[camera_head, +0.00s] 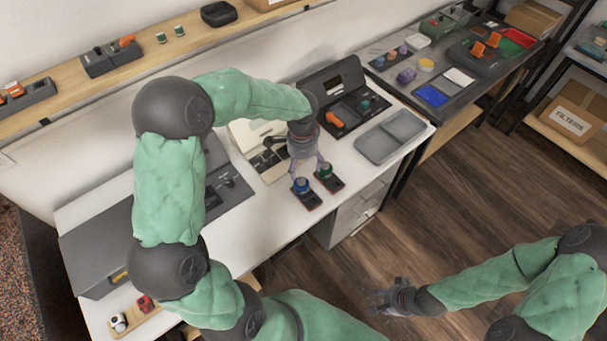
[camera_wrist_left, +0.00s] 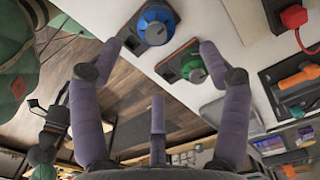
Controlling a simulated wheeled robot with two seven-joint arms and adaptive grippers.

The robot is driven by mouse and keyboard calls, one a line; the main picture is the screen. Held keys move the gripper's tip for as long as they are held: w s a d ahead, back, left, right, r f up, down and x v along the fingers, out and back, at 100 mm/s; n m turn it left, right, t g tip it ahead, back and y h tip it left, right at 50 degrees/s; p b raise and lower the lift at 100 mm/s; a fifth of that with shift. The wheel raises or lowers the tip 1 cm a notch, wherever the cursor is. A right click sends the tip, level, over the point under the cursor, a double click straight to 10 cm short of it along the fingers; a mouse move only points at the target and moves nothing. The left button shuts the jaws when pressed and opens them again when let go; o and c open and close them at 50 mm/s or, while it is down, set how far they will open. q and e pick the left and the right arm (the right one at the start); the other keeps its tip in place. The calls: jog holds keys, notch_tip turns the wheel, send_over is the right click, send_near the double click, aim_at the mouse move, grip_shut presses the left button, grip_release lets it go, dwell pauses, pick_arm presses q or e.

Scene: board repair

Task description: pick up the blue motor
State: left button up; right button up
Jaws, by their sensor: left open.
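The blue motor (camera_head: 302,186) sits on a small dark base near the front edge of the white table. It also shows at the top of the left wrist view (camera_wrist_left: 156,26). My left gripper (camera_head: 306,163) is above the table, close to the blue motor and a green motor (camera_head: 325,171). In the left wrist view its purple fingers (camera_wrist_left: 160,55) are spread, with nothing held between them. The green motor (camera_wrist_left: 193,70) lies near the right finger there. My right gripper (camera_head: 380,299) hangs over the floor, away from the table; its finger opening is unclear.
A grey tray (camera_head: 390,137) lies to the right of the motors. A dark station with an orange-handled tool (camera_head: 334,119) stands behind them. A red part and a white part (camera_head: 118,322) lie at the near left. A second table (camera_head: 470,88) stands at the right.

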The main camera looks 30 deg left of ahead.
aim_at(301, 180)
pick_arm(q)
jog(key=shift+w+a+r, duration=0.1)
jog(key=shift+a+r, duration=0.05)
jog(key=shift+a, duration=0.05)
jog(key=shift+d+f, duration=0.1)
jog(key=shift+f, duration=0.15)
jog(key=f+b, duration=0.1)
jog(key=f, duration=0.3)
jog(key=shift+s+f+b, duration=0.2)
jog(key=shift+f+b, duration=0.05)
jog(key=shift+b, duration=0.15)
jog(key=shift+s+f+b, duration=0.2)
jog(key=shift+f+b, duration=1.05)
jog(key=shift+f, duration=1.4)
jog(key=shift+r, duration=0.1)
jog(key=c, duration=1.3)
